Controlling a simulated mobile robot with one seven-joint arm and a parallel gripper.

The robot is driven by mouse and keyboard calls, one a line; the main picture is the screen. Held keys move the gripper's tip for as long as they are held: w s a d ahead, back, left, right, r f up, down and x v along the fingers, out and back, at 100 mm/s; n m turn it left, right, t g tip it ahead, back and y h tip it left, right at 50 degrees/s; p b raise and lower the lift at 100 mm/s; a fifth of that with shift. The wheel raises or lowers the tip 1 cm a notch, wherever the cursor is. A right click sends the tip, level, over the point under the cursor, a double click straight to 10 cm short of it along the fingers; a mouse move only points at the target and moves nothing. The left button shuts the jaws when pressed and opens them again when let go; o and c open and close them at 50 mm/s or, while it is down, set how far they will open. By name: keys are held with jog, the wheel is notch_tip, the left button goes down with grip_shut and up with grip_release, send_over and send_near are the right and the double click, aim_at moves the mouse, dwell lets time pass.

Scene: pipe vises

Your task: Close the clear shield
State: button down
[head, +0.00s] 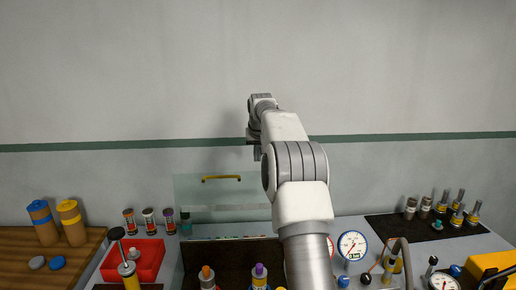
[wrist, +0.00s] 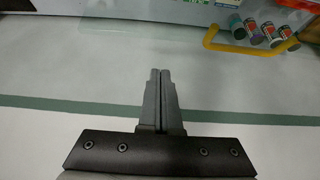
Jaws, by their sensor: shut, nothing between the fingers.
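The clear shield (head: 205,205) stands raised, like an upright transparent pane, at the back of the bench in the head view. Its yellow handle (head: 221,179) runs along the upper edge. In the wrist view the handle (wrist: 252,46) shows as a yellow bar at the upper right, ahead of the fingertips. My gripper (wrist: 158,72) is shut and empty, apart from the handle. In the head view my gripper (head: 256,153) is above and to the right of the handle, in front of the wall. My forearm hides the shield's right part.
A red bin (head: 148,262) stands left of the shield, with small bottles behind it. Bottles with blue and yellow caps (head: 71,222) stand on a wooden board at far left. A dial gauge (head: 352,246) and a dark mat (head: 425,232) with fittings lie right.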

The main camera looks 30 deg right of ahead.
jog(key=s+f, duration=0.2)
jog(key=shift+a+f, duration=0.35)
jog(key=shift+a, duration=0.05)
dwell(0.3)
jog(key=shift+s+a+f+b, duration=0.1)
jog(key=shift+b, duration=0.4)
